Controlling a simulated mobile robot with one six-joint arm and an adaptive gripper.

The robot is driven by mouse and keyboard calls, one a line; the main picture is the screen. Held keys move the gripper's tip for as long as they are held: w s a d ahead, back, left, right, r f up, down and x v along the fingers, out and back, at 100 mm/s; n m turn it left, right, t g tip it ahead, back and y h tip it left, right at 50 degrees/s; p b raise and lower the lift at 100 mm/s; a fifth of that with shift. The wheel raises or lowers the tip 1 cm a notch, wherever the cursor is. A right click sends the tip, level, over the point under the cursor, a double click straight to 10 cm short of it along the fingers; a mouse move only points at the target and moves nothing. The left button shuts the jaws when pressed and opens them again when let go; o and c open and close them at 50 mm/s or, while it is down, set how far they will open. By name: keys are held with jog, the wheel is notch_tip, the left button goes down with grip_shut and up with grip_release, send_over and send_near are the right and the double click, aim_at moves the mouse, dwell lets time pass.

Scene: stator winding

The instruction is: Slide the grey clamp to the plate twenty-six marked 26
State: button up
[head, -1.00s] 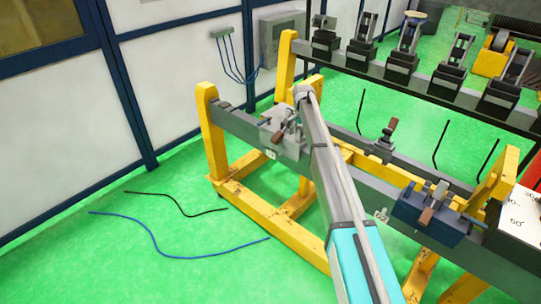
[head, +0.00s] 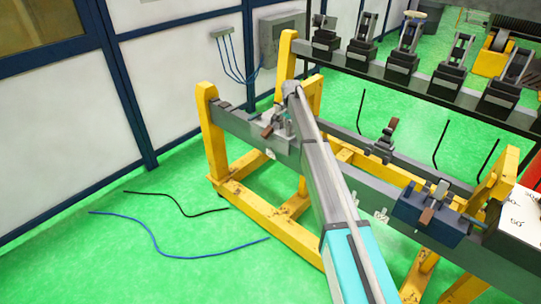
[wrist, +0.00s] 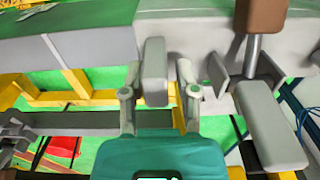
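The grey clamp (head: 288,124), with a brown handle (head: 268,131), sits on the left part of the long grey rail in the head view. A small marked plate (head: 270,153) is on the rail's front face just below it; its number is too small to read. In the wrist view a grey upright block (wrist: 155,72) of the clamp stands between the two fingers of my gripper (wrist: 160,82). The fingers are apart, with a gap seen beside the block. The brown handle also shows at the top right (wrist: 260,15). In the head view my arm hides the fingers.
A blue clamp (head: 428,214) sits on the rail's right part, near more small plates (head: 381,215). A dark clamp (head: 384,140) stands on the parallel back rail. Yellow frame posts (head: 210,130) close the left end. The rail between the grey and blue clamps is bare.

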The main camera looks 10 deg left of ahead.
jog(key=shift+w+a, duration=0.25)
jog(key=shift+a, duration=0.15)
dwell(0.3)
jog(key=shift+s+d, duration=0.2)
jog(key=shift+d, duration=0.05)
jog(key=shift+o, duration=0.3)
jog(key=shift+o, duration=1.1)
jog(key=shift+r, duration=0.1)
notch_tip(320, 180, up, 10)
jog(key=p, duration=1)
